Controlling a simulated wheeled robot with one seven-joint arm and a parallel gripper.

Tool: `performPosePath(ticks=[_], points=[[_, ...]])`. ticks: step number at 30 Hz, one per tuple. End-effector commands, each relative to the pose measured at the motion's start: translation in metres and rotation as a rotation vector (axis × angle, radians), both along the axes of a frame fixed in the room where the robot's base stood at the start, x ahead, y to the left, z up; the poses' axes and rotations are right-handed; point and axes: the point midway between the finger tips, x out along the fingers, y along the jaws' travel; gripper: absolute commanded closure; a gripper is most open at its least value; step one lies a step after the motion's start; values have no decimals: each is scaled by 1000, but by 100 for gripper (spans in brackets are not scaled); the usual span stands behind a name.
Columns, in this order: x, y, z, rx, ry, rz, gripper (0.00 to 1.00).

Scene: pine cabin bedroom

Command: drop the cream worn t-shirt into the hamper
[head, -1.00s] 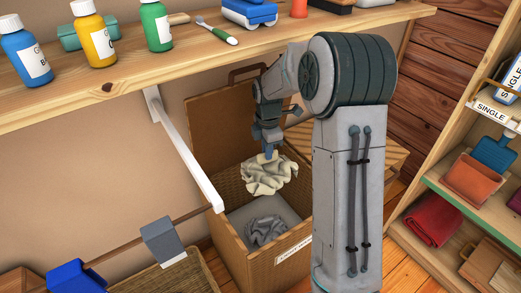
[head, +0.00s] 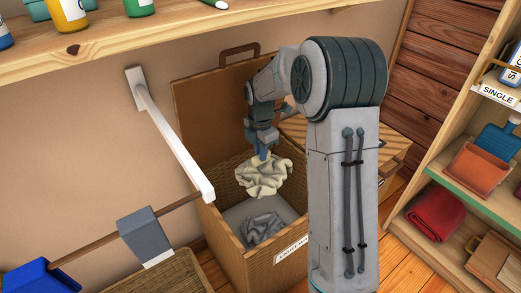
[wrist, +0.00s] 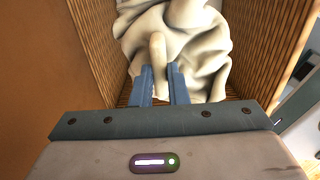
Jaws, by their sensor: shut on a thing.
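The cream worn t-shirt (head: 263,178) is a crumpled bundle hanging from my gripper (head: 263,154) inside the mouth of the hamper. In the wrist view the t-shirt (wrist: 180,40) fills the top middle, with the blue fingers of my gripper (wrist: 160,75) shut on a fold of it. The hamper (head: 228,262) is a woven box with a pale lining, a label on its front and its lid raised against the wall. A grey crumpled cloth (head: 263,228) lies inside, below and in front of the t-shirt. The wrist view shows woven hamper walls (wrist: 100,35) on both sides.
A shelf (head: 130,48) with bottles runs above on the left. A white bracket (head: 165,130) holds a rod with hanging grey and blue pieces (head: 150,235). Another woven basket (head: 170,275) stands left of the hamper. Shelving with a red cloth (head: 436,215) is at right.

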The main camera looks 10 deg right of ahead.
Motion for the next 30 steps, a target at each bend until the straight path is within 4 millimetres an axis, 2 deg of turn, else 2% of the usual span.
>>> performPosePath(ticks=[8,9,12,22,30], points=[[0,-1,-2,0,-1,-1,100],[0,-1,-2,0,-1,-1,83],[0,-1,-2,0,-1,-2,61],[0,-1,3,-1,-1,-2,61],[1,-1,47,0,-3,-3,61]])
